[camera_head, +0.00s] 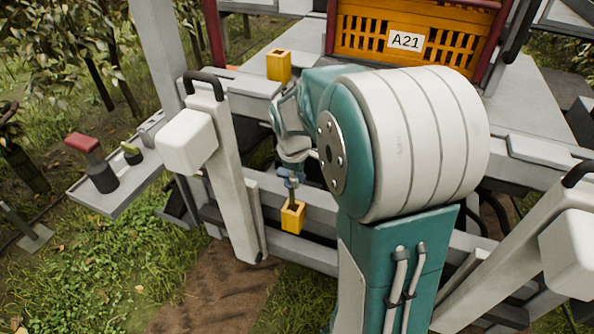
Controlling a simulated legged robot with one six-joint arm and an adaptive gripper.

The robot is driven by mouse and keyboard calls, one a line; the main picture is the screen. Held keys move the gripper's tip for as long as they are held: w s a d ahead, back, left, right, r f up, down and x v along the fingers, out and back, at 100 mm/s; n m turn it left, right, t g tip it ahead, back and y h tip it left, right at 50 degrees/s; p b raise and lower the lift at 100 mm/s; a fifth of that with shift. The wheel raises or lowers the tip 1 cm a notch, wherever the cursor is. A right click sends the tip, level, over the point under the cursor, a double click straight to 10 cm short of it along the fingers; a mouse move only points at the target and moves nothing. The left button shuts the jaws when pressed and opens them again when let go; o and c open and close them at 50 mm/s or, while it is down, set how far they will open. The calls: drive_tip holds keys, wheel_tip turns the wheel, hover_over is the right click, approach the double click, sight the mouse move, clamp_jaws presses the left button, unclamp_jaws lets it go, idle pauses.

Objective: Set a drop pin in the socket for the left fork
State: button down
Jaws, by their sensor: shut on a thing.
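My gripper (290,182) is small in view, left of my large teal and white arm, and points down. It is shut on a slim thing that I take to be the drop pin; the fingers hide most of it. A thin dark part shows between the fingers and a yellow block (292,218), which looks like a socket. The gripper is right above this block. I cannot tell whether the pin's tip is inside it. A second yellow block (279,65) with a dark square opening stands farther back. I cannot make out the left fork for certain.
An orange crate (370,30) labelled A21 stands at the back. Pale slanted beams flank my arm. Grass and dirt lie below.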

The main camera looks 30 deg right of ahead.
drive_tip(key=shift+f, duration=3.8)
drive_tip(key=shift+c, duration=2.1)
unclamp_jaws()
drive_tip(key=o, duration=0.4)
drive_tip(key=shift+r, duration=3.5)
